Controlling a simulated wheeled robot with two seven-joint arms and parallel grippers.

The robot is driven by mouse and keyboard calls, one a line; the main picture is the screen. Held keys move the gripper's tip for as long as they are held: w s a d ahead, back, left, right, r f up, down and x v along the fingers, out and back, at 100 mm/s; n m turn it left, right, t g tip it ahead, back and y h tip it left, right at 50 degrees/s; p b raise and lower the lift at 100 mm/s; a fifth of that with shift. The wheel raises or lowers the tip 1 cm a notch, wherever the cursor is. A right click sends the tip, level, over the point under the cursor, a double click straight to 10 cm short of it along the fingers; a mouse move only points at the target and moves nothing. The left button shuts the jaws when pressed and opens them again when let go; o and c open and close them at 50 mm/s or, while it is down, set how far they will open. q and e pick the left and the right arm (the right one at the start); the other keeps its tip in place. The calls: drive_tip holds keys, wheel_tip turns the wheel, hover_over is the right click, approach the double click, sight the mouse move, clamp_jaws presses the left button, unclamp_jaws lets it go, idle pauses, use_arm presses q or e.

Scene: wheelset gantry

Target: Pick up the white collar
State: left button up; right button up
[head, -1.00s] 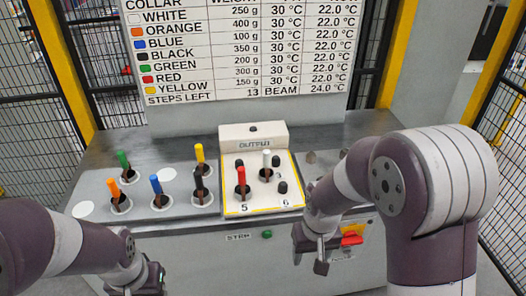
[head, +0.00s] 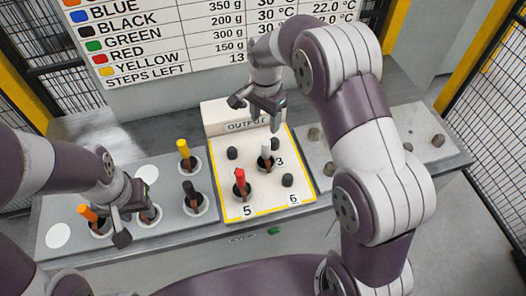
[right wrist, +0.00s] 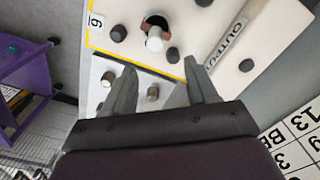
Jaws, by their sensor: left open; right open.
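The white collar (head: 266,153) stands upright in a dark round hole of the yellow-edged output panel (head: 225,205). In the right wrist view the white collar (right wrist: 154,39) shows nearly end-on, beyond the fingertips. My right gripper (head: 257,112) is open and empty, above and behind the white collar near the OUTPUT label, apart from it. It also shows open in the right wrist view (right wrist: 160,68). My left gripper (head: 136,222) is open over the left panel beside the orange collar (head: 88,212), covering part of that panel.
A red collar (head: 240,178) stands close to the white one, with dark pegs (head: 288,180) around. Yellow (head: 183,148) and black (head: 188,188) collars stand on the left panel. A sign (head: 215,35) hangs behind. My right arm covers part of the right panel.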

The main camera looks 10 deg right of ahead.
sight(266, 141)
drive_tip(key=f, duration=0.1)
drive_tip(key=s+f+p, duration=0.1)
drive_tip(key=f, duration=0.1)
drive_tip(key=shift+s, duration=0.1)
drive_tip(key=f, duration=0.2)
drive_tip(key=w+f+p, duration=0.1)
drive_tip(key=f, duration=0.1)
drive_tip(key=shift+w+f, duration=0.1)
drive_tip(key=shift+f, duration=0.1)
drive_tip(key=f+p, duration=0.1)
drive_tip(key=f, duration=0.1)
drive_tip(key=s+f+p, duration=0.1)
drive_tip(key=f, duration=0.1)
drive_tip(key=shift+d, duration=0.1)
drive_tip(key=shift+f, duration=0.35)
drive_tip(key=shift+w+f, duration=0.15)
clamp_jaws()
use_arm(q)
wheel_tip(266, 141, up, 4)
drive_tip(key=shift+s+r, duration=0.15)
drive_tip(key=shift+r, duration=0.1)
